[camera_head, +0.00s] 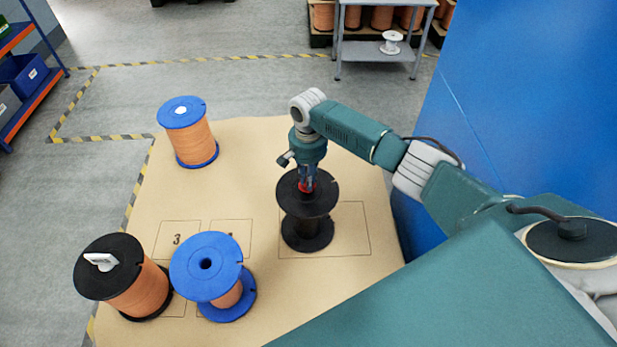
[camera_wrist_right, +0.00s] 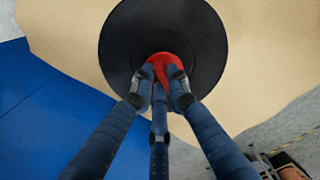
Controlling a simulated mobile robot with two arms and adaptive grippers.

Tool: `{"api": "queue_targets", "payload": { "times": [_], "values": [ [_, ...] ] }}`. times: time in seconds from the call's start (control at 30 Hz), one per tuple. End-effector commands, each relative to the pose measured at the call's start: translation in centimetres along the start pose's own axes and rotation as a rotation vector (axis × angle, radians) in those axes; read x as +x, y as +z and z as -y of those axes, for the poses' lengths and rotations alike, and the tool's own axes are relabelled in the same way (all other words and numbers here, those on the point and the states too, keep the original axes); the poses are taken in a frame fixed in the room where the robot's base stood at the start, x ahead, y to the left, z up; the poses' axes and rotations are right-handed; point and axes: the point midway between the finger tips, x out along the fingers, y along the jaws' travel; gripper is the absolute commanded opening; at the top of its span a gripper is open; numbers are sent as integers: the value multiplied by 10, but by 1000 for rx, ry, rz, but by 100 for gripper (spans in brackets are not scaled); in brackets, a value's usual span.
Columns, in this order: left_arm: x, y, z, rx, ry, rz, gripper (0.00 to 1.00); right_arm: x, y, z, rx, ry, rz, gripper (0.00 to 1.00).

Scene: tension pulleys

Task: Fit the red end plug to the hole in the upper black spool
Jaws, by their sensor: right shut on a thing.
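A black spool (camera_head: 291,202) stands upright on the table, with its upper flange above a lower black flange. I cannot tell whether it is one spool or two stacked. My right gripper (camera_head: 307,186) points down over the middle of the upper flange. Its fingers (camera_wrist_right: 161,82) are shut on the red end plug (camera_wrist_right: 165,62), which also shows as a small red patch in the head view (camera_head: 306,189). The plug is over the flange's centre and hides the hole. I cannot tell how far the plug is in. My left gripper is not in view.
A blue spool with orange winding (camera_head: 197,142) stands at the back left of the table. A blue wall (camera_head: 510,100) rises at the right.

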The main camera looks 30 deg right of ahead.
Motion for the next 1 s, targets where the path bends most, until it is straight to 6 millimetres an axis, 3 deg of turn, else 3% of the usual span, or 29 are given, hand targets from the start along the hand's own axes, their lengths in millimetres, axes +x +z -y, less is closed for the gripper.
{"api": "queue_targets", "payload": {
  "times": [0.37,1.0],
  "values": [
    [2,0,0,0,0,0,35,3,0,0,0,1,0,0],
    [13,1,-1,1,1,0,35,25,1,0,0,0,1,0]
  ]
}}
